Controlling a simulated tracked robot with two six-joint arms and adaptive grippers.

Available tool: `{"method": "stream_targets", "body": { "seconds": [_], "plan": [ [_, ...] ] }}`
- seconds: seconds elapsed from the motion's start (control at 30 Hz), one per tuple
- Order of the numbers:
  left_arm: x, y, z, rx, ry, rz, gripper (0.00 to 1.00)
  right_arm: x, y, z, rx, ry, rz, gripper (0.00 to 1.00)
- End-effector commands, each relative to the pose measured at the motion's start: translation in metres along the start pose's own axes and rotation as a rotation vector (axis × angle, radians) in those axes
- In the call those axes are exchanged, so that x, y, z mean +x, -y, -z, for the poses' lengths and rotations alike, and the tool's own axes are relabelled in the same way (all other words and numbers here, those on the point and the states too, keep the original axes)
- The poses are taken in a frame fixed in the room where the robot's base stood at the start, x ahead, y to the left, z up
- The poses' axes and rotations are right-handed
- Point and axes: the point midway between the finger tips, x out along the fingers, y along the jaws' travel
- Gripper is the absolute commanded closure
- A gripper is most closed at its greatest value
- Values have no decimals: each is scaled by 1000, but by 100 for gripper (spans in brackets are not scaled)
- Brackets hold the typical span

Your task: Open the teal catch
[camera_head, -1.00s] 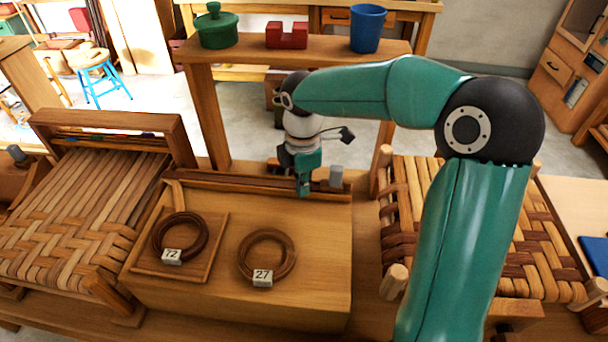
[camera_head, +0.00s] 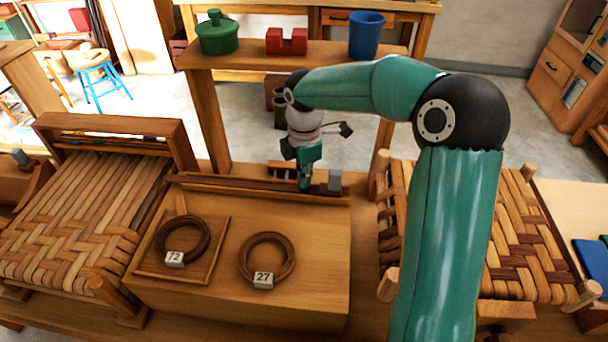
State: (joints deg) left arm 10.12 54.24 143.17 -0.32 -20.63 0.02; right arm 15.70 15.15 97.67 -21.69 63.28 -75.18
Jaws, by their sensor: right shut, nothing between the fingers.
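My right arm comes in from the lower right and bends over to the back of a low wooden bench top (camera_head: 315,285). My right gripper (camera_head: 305,186) points down at the dark wooden rail (camera_head: 235,184) along the bench's back edge, just left of a small grey block (camera_head: 335,180). It is shut and holds nothing. Teal shows at its tip, but I cannot tell a separate teal catch from the teal gripper parts; the catch may be hidden there. Whether the fingertips touch the rail is unclear. My left gripper is not in view.
Two brown coils, tagged 72 (camera_head: 182,238) and 27 (camera_head: 267,258), lie on the bench. Woven seats stand left (camera_head: 75,220) and right (camera_head: 525,230). A raised shelf (camera_head: 290,51) behind bears a green pot (camera_head: 217,35), a red block (camera_head: 286,42) and a blue cup (camera_head: 365,36).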

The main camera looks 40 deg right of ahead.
Motion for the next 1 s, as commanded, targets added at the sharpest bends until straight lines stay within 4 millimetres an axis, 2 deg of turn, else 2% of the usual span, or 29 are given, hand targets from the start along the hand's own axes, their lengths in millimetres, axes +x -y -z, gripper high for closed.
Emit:
{"method": "stream_targets", "body": {
  "seconds": [0.53,1.0],
  "plan": [
    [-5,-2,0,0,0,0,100,-4,-3,-1,0,0,-1,100],
    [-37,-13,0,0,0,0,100,-48,4,2,-1,0,-1,100]
  ]
}}
